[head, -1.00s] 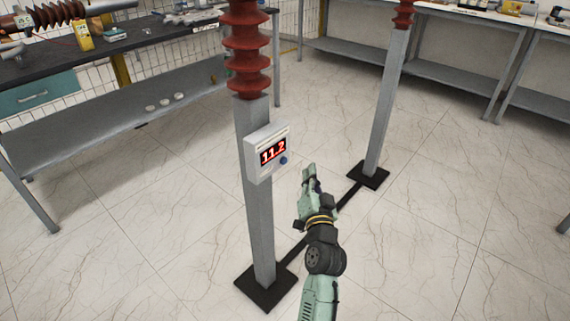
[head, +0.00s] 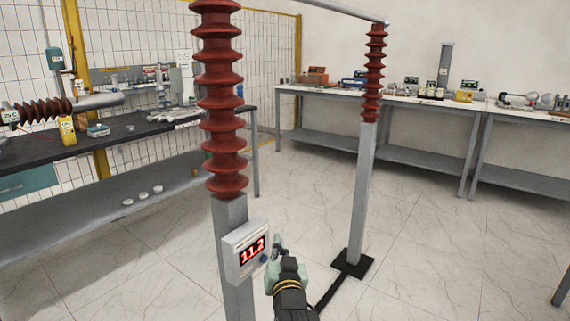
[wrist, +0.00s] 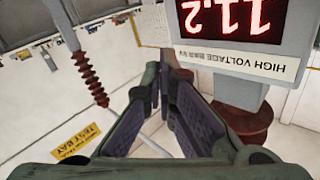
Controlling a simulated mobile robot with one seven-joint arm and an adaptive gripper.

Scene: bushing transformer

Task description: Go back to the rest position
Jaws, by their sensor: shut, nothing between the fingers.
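My gripper (head: 279,246) is at the lower middle of the head view, just right of the display box (head: 246,252), which shows red digits reading 11.2. In the wrist view the fingers of my gripper (wrist: 165,72) come together at the tips with nothing between them. The display box (wrist: 240,30) appears upside down at the top right there, with a "HIGH VOLTAGE" label. The box is fixed to a grey post (head: 233,212) that carries a red ribbed insulator (head: 221,110). I cannot tell whether the gripper touches the box.
A second post (head: 362,190) with a red insulator (head: 374,75) stands to the right on a black base (head: 352,264). A dark workbench (head: 100,140) is at left, and white-topped benches (head: 420,102) line the back wall. Tiled floor (head: 430,250) is free at right.

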